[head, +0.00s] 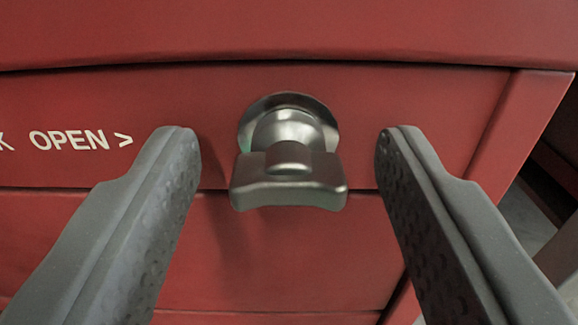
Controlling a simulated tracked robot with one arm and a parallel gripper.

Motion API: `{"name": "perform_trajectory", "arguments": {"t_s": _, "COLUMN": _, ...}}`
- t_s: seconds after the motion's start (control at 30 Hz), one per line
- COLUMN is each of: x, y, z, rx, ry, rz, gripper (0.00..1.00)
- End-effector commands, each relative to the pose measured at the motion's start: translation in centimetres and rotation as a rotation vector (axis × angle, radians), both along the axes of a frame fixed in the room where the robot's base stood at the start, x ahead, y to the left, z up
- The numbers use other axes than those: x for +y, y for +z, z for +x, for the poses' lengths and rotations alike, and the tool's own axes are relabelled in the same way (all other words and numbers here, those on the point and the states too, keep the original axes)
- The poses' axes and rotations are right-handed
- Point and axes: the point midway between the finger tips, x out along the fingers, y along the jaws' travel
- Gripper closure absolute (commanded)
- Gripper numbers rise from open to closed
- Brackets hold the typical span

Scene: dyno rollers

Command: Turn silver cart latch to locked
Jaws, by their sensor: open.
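The silver latch (289,185) is a knob with a wide, horizontal handle on a round silver base, fixed to the front of the red cart (420,110). White text on the cart to its left reads "OPEN >", with part of another word at the picture's edge. My gripper (288,148) is open, with one grey finger left of the latch and one right of it. There are visible gaps between the handle and both fingers. Nothing is held.
Red drawer fronts (290,250) lie below the latch, and a red top edge (290,35) runs above it. The cart's right edge slopes down at the right. Beyond it are a dark gap and a patch of grey floor (530,220).

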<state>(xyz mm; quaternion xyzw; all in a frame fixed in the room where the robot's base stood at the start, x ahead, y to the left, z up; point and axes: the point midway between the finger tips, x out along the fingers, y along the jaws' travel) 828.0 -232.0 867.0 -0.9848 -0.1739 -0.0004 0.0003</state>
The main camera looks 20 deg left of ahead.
Motion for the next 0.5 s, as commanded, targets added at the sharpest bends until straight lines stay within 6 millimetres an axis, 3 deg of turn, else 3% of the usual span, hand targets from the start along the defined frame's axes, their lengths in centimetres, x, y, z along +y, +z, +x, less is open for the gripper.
{"name": "perform_trajectory", "arguments": {"t_s": 0.07, "x": -0.03, "y": -0.02, "z": -0.01, "rx": 0.0, "ry": 0.0, "rz": 0.0, "gripper": 0.52}}
{"name": "perform_trajectory", "arguments": {"t_s": 0.2, "x": -0.05, "y": -0.04, "z": -0.02, "rx": 0.001, "ry": -0.001, "rz": 0.0, "gripper": 0.91}}
{"name": "perform_trajectory", "arguments": {"t_s": 0.23, "x": -0.05, "y": -0.04, "z": -0.02, "rx": 0.001, "ry": -0.001, "rz": 0.0, "gripper": 0.94}}
{"name": "perform_trajectory", "arguments": {"t_s": 0.5, "x": -0.37, "y": -0.08, "z": -0.09, "rx": -0.005, "ry": -0.005, "rz": -0.015, "gripper": 0.94}}
